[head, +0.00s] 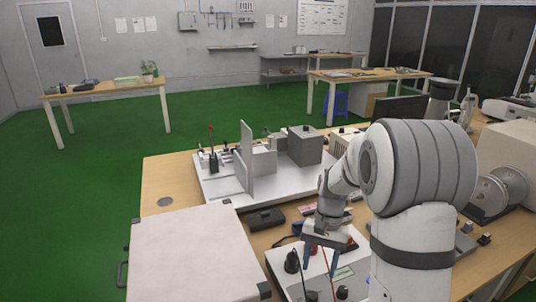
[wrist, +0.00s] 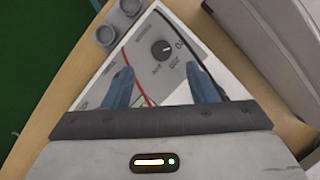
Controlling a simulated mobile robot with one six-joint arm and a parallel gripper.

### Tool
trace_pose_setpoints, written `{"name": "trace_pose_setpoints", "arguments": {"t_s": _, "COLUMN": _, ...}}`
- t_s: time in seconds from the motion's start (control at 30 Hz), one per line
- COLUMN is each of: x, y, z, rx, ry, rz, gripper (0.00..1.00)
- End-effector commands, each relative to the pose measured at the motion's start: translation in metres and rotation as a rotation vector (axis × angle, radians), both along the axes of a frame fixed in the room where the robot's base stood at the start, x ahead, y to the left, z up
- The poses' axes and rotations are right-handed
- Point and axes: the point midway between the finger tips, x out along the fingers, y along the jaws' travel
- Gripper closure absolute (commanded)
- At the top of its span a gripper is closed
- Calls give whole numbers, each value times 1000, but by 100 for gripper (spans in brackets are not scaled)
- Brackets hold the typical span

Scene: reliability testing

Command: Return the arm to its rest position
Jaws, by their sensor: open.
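My gripper (head: 322,262) points down in front of my white and grey arm, above a white control box (head: 350,262) on the wooden bench. In the wrist view my gripper (wrist: 162,90) shows two blue fingers spread apart, with nothing held between them. Below and between them is the white panel of the box (wrist: 185,75), with a black knob (wrist: 161,49), a red wire and a black wire. Whether the fingertips touch the panel cannot be told. My arm hides part of the bench behind it.
A metal test rig (head: 262,165) stands on the bench behind. A large white box (head: 192,252) is at front left, with a small black case (head: 266,220) near it. Machines with round discs (head: 497,190) stand at right. Green floor (head: 80,190) is open at left.

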Motion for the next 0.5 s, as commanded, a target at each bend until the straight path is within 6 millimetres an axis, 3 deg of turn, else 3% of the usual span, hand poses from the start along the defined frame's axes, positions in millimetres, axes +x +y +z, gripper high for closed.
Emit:
{"name": "trace_pose_setpoints", "arguments": {"t_s": 0.2, "x": -41, "y": 7, "z": 47, "rx": -29, "ry": -162, "rz": 109, "gripper": 48}}
{"name": "trace_pose_setpoints", "arguments": {"t_s": 0.5, "x": -114, "y": 12, "z": 88, "rx": -85, "ry": -403, "rz": 287, "gripper": 48}}
